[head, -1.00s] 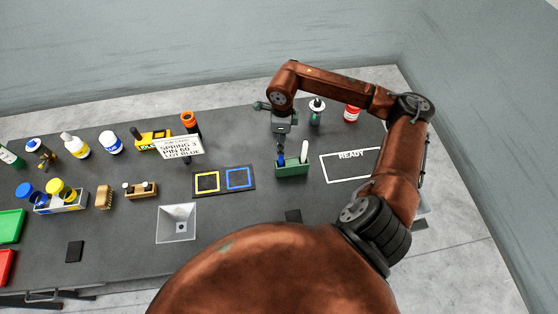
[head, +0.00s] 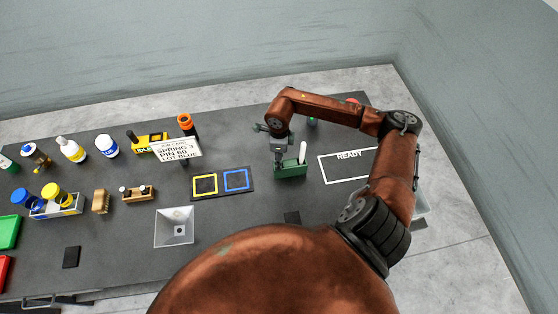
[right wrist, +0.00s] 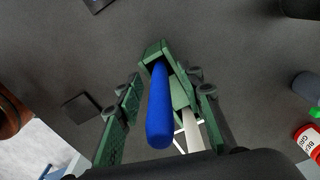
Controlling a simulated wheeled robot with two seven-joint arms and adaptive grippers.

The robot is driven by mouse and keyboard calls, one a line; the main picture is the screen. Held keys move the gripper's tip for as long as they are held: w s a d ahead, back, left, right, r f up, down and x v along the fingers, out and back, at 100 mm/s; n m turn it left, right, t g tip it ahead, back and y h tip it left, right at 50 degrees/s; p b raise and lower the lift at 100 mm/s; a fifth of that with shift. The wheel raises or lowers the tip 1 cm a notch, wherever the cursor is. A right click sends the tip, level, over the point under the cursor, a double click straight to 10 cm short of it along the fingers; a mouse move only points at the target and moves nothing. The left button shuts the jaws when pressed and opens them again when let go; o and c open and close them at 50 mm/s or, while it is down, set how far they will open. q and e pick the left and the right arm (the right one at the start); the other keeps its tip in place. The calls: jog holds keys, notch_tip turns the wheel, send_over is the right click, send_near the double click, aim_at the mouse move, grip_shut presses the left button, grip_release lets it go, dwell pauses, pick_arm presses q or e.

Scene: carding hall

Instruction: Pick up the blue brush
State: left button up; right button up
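The blue brush (right wrist: 160,110) stands in a green holder (head: 293,171); the holder also shows in the right wrist view (right wrist: 179,92). My right gripper (head: 280,153) is over the left part of the holder and covers the brush in the head view. In the right wrist view my right gripper (right wrist: 165,98) is open. Its two fingers are on either side of the blue handle, with gaps between handle and pads. My left gripper is not in view.
A white-handled brush (head: 303,152) stands in the same holder, close to the right finger. Left of it lies a mat with yellow and blue squares (head: 222,182). A white-outlined READY area (head: 347,167) is empty on the right. A sign (head: 175,149) stands further left.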

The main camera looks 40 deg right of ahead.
jog(key=shift+f, duration=0.35)
jog(key=shift+c, duration=0.4)
grip_shut()
